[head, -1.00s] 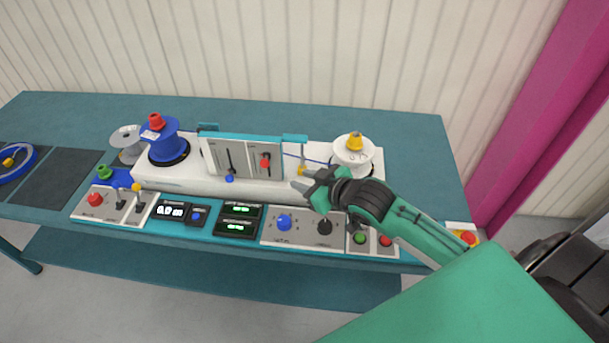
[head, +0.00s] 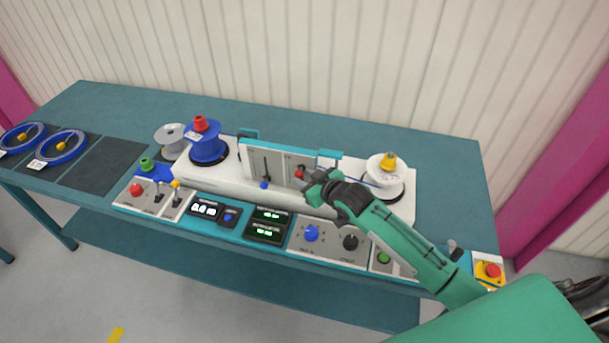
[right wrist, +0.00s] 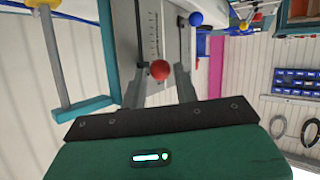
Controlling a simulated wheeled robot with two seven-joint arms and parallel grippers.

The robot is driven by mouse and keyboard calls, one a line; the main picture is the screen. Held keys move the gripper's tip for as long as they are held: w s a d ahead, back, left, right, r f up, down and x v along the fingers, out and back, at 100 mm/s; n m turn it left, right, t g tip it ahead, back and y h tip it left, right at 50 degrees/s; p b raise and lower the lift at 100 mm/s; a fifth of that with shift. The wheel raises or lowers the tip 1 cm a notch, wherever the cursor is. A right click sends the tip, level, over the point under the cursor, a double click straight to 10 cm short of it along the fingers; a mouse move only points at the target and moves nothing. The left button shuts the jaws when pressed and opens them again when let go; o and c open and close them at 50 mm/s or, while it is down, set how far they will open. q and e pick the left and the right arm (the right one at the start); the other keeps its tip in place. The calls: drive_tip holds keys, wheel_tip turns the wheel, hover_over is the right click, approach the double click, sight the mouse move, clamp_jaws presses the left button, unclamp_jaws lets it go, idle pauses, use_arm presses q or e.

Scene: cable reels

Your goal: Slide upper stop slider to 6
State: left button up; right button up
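The upright panel (head: 279,163) on the white machine carries two slider slots. One has a blue knob (head: 264,185) and the other a red knob (head: 299,174). My right gripper (head: 309,184) is at the panel's right part, right beside the red knob. In the right wrist view the red knob (right wrist: 160,70) sits between the two grey fingers (right wrist: 160,88), with gaps on both sides, so the gripper is open. The blue knob (right wrist: 195,18) shows beyond it. The scale marks are too small to read. My left gripper is not in view.
A blue reel (head: 207,146) stands on the machine's left and a white reel (head: 386,178) on its right, close to my right arm. Control boxes with a blue dial (head: 311,233) line the front edge. A red stop button (head: 492,270) sits at the right corner.

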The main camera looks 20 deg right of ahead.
drive_tip(key=shift+w+a+f, duration=0.15)
drive_tip(key=shift+w+f, duration=0.05)
drive_tip(key=shift+w, duration=0.15)
drive_tip(key=c, duration=0.6)
drive_tip(key=shift+o, duration=1.1)
drive_tip(key=shift+c, duration=0.8)
drive_tip(key=shift+f+b, duration=0.45)
drive_tip(key=shift+f, duration=0.6)
drive_tip(key=shift+c, duration=0.2)
drive_tip(key=o, duration=1)
drive_tip(key=shift+r, duration=0.1)
